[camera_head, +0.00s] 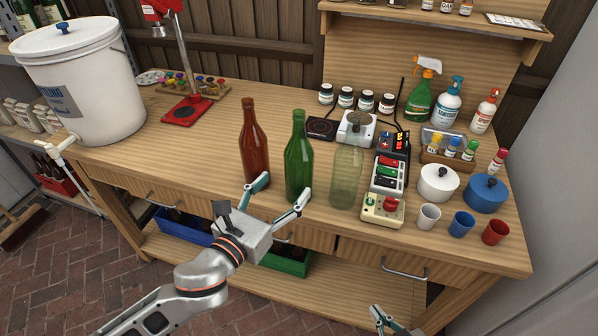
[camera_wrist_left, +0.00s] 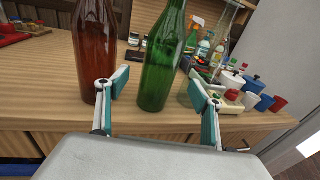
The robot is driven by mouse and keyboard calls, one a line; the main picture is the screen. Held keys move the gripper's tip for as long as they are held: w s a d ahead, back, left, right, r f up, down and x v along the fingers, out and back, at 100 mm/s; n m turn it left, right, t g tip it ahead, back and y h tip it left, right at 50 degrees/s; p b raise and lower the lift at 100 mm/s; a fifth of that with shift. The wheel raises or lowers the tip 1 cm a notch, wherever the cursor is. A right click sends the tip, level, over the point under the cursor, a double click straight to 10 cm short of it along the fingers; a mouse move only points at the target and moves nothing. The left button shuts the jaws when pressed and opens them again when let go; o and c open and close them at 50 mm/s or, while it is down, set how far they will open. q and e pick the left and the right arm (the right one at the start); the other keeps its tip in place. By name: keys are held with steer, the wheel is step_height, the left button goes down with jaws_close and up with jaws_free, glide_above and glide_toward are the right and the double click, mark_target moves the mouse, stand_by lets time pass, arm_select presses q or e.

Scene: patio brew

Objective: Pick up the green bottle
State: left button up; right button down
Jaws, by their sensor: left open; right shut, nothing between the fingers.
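The green bottle (camera_head: 298,160) stands upright on the wooden bench, between a brown bottle (camera_head: 254,145) on its left and a clear bottle (camera_head: 346,175) on its right. My left gripper (camera_head: 283,192) is open at the bench's front edge, its fingers pointing at the green bottle. In the left wrist view the green bottle (camera_wrist_left: 160,65) rises ahead between the two open fingertips (camera_wrist_left: 158,88), and the brown bottle (camera_wrist_left: 97,50) stands just left of the left finger. I cannot tell whether a finger touches the glass. My right gripper (camera_head: 383,318) is shut and empty at the bottom, below the bench's front edge.
Control boxes (camera_head: 383,208), a white pot (camera_head: 438,183), a blue pot (camera_head: 485,193) and small cups (camera_head: 461,223) crowd the right side. A white bucket (camera_head: 85,85) and a red bottle capper (camera_head: 186,105) stand at left. Bare bench lies left of the brown bottle.

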mark_target(299, 167)
arm_select(q)
steer(key=shift+w+d+r, duration=0.1)
steer(key=shift+w+d, duration=0.05)
steer(key=shift+w, duration=0.1)
steer(key=x, duration=0.7)
steer(key=shift+w+d+r, duration=0.1)
steer(key=shift+w+r, duration=0.05)
steer(key=c, duration=1.4)
steer(key=shift+r, duration=0.1)
steer(key=shift+c, duration=0.6)
steer(key=shift+r, duration=0.1)
